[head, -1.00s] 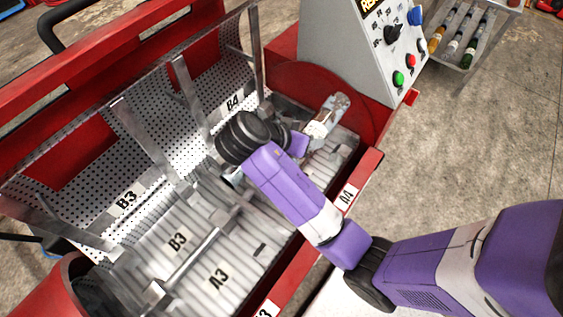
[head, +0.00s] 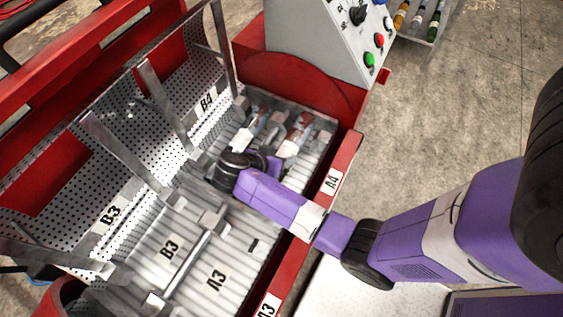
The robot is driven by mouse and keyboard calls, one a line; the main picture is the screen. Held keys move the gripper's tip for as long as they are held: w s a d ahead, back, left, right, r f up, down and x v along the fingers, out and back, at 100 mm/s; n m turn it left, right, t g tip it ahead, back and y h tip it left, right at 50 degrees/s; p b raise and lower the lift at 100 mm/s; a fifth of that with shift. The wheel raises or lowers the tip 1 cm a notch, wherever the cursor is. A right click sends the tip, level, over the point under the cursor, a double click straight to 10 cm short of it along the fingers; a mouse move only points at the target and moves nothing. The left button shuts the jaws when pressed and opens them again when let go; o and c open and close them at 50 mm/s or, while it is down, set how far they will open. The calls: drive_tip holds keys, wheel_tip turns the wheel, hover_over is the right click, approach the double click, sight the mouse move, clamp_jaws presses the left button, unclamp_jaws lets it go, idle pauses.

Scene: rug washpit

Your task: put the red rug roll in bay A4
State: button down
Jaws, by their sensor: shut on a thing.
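My gripper (head: 297,138) is low over the ribbed tray, at the far end of my purple wrist. It is shut on a small reddish thing, which looks like the red rug roll (head: 304,121). Only part of the roll shows, and its lower end is hard to make out. The A4 label (head: 331,182) is on the red front edge, to the right of and nearer than my gripper. The bay floor beside it (head: 312,160) is ribbed grey metal. I cannot tell whether the roll touches the floor.
A pale and reddish object (head: 250,130) lies left of my gripper, near the B4 label (head: 207,102). Upright metal dividers (head: 165,105) stand along the perforated back wall. A grey control box (head: 335,40) stands behind the tray. Bay A3 (head: 217,280) looks mostly clear.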

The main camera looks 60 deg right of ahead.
drive_tip(key=shift+f, duration=2.05)
drive_tip(key=shift+f, duration=0.1)
drive_tip(key=c, duration=0.6)
unclamp_jaws()
drive_tip(key=b+v, duration=0.1)
drive_tip(key=v, duration=1.1)
drive_tip(key=shift+s+a+b, duration=0.1)
drive_tip(key=shift+b, duration=0.2)
drive_tip(key=shift+a, duration=0.1)
